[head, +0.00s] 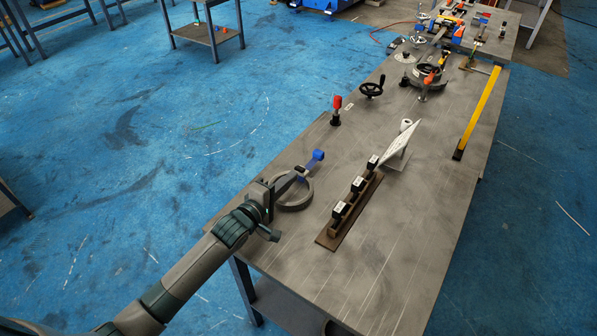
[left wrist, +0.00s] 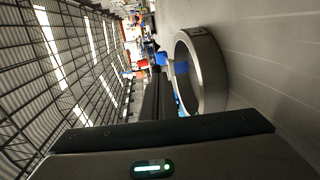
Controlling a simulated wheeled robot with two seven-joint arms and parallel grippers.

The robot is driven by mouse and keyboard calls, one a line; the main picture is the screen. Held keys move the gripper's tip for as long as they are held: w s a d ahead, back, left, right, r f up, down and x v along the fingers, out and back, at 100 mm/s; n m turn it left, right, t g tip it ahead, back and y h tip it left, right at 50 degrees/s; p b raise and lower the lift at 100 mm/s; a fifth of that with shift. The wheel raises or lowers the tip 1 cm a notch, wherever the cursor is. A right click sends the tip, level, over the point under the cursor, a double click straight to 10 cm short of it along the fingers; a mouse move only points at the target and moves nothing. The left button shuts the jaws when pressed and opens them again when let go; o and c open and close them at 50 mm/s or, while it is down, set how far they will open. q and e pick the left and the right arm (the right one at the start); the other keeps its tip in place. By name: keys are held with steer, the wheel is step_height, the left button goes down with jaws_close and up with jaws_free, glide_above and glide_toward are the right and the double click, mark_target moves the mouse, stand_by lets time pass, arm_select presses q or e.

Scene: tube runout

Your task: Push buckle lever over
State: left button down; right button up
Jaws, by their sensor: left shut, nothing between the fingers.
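A grey metal ring (head: 296,204) stands on the near left part of the table, with a blue lever (head: 317,157) at its far side. The lever's rounded blue end sticks up and away from the ring. My left gripper (head: 297,175) is shut and empty, at the ring's left side, close to the lever. I cannot tell whether it touches the lever. In the left wrist view my shut fingers (left wrist: 154,97) point past the ring (left wrist: 216,70), and a bit of blue (left wrist: 161,59) shows beyond their tips. My right gripper is out of view.
A brown rail (head: 330,235) with several black blocks lies right of the ring, beside a tilted white panel (head: 402,143). A red-topped knob (head: 337,103) and a black handwheel (head: 371,88) stand farther back. A yellow bar (head: 480,108) lies along the right edge. The near tabletop is bare.

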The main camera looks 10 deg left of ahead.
arm_select(q)
steer(key=shift+w+d, duration=0.15)
steer(key=shift+w, duration=0.3)
steer(key=shift+w+d, duration=0.2)
steer(key=shift+w, duration=0.25)
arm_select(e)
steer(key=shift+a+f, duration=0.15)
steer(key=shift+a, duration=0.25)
arm_select(q)
steer(key=shift+w+d+b, duration=0.2)
steer(key=shift+w+b, duration=0.1)
steer(key=shift+w, duration=0.3)
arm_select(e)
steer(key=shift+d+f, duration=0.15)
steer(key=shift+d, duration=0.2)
arm_select(q)
steer(key=shift+s, duration=0.15)
